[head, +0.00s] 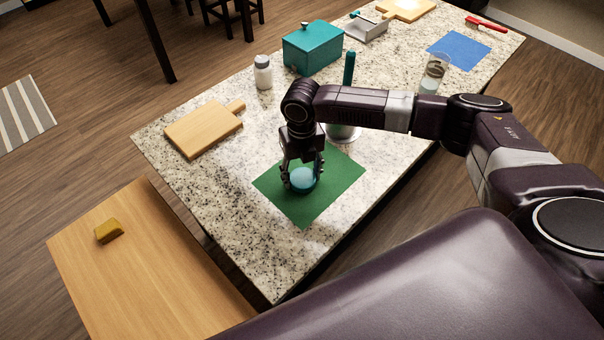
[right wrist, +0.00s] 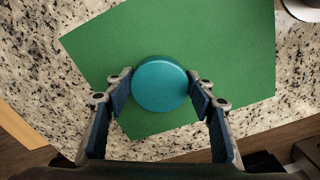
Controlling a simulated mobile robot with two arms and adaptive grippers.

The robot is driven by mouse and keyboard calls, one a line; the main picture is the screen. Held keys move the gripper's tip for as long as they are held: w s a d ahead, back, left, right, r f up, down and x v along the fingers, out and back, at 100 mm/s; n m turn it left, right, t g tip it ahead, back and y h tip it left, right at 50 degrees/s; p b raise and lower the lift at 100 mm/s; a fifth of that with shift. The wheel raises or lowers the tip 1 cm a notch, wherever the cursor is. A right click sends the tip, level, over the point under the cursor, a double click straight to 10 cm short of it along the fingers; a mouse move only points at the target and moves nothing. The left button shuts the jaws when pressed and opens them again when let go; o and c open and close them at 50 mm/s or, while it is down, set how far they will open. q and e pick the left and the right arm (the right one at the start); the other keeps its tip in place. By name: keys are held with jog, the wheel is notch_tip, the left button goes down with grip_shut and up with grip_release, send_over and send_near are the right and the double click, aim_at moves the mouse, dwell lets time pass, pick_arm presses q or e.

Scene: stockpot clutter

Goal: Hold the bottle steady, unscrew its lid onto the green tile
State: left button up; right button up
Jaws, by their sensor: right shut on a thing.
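A round teal lid (head: 303,179) is between the fingertips of my right gripper (head: 302,176), which is shut on it. The right wrist view shows the lid (right wrist: 161,83) with one finger of the gripper (right wrist: 161,92) on either side. The lid is over the green tile (head: 330,196), which also shows in the right wrist view (right wrist: 225,50); I cannot tell whether it touches the tile. A white bottle with a grey cap (head: 263,75) stands upright farther back. A clear open vessel (head: 435,72) stands at the back right. I cannot tell which is the task's bottle. My left gripper is not in view.
A teal box (head: 312,50) stands behind. A wooden board (head: 203,130) lies left of the tile. A thing with a green handle (head: 349,68) is partly hidden by my right arm. A blue sheet (head: 459,50) lies far right. A yellow block (head: 109,231) lies on the lower wooden table.

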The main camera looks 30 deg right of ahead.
jog(key=shift+f, duration=0.15)
jog(key=o, duration=1.3)
